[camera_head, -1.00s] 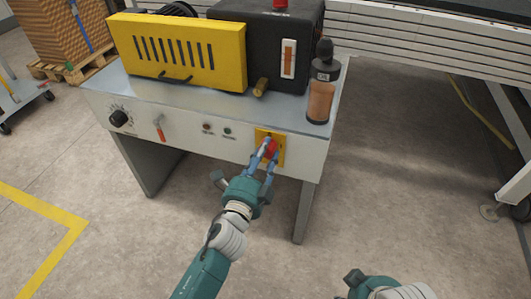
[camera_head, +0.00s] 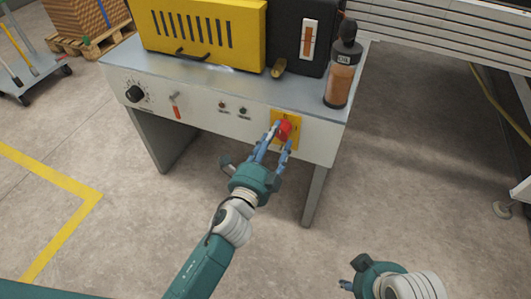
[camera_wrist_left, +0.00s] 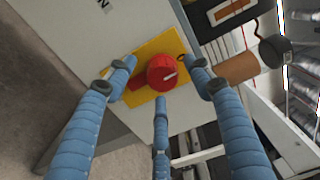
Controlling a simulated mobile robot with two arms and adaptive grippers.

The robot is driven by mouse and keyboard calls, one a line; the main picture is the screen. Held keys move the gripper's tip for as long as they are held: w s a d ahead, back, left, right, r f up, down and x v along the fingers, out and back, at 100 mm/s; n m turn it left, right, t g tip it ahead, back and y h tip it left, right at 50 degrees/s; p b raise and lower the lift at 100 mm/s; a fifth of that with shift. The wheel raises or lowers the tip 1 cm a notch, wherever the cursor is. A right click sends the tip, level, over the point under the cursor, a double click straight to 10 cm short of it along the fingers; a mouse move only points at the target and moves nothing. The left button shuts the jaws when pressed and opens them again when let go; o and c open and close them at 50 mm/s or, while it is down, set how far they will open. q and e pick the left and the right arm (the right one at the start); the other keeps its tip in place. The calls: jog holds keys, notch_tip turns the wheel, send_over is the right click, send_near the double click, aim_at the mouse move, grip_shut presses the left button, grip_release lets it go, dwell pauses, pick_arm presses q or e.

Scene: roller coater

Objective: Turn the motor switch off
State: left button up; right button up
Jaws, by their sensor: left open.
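The motor switch is a red rotary knob (camera_head: 283,130) on a yellow plate (camera_head: 295,136), on the right part of the table's white front panel. In the wrist view the fingers (camera_wrist_left: 160,75) do not clearly touch the knob. My right gripper (camera_head: 347,286) is low at the bottom of the head view, away from the panel.
The panel also carries a black dial (camera_head: 134,94), a red-handled lever (camera_head: 177,107) and two small indicator lights. A yellow vented box (camera_head: 205,32) and an oil bottle (camera_head: 340,80) stand on the table. The floor in front is clear.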

pick_arm(q)
jog(key=v, duration=1)
jog(key=shift+w+a+r, duration=0.1)
jog(key=shift+r, duration=0.05)
